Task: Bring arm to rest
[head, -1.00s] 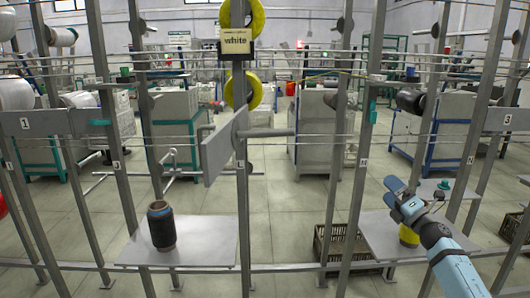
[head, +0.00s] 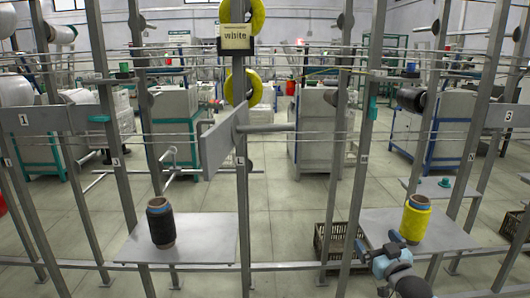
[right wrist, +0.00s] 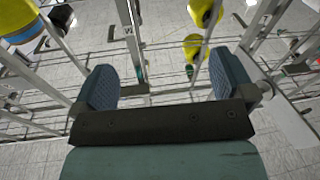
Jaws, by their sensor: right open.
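My right gripper (head: 376,252) is low at the right in the head view, in front of the right shelf plate. In the right wrist view its two blue fingers stand wide apart with nothing between them (right wrist: 163,88). A yellow bobbin (head: 415,222) stands upright on the right shelf plate (head: 448,236), apart from the gripper and behind it. A black bobbin (head: 161,226) stands on the left shelf plate (head: 211,240). My left gripper is not in view.
Metal posts (head: 243,190) and thin rails cross in front of me. A grey bracket plate (head: 217,146) with a rod sticks out in the middle. Yellow spools (head: 254,87) hang near the "white" sign (head: 235,37). A brown crate (head: 330,242) stands on the floor between the plates.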

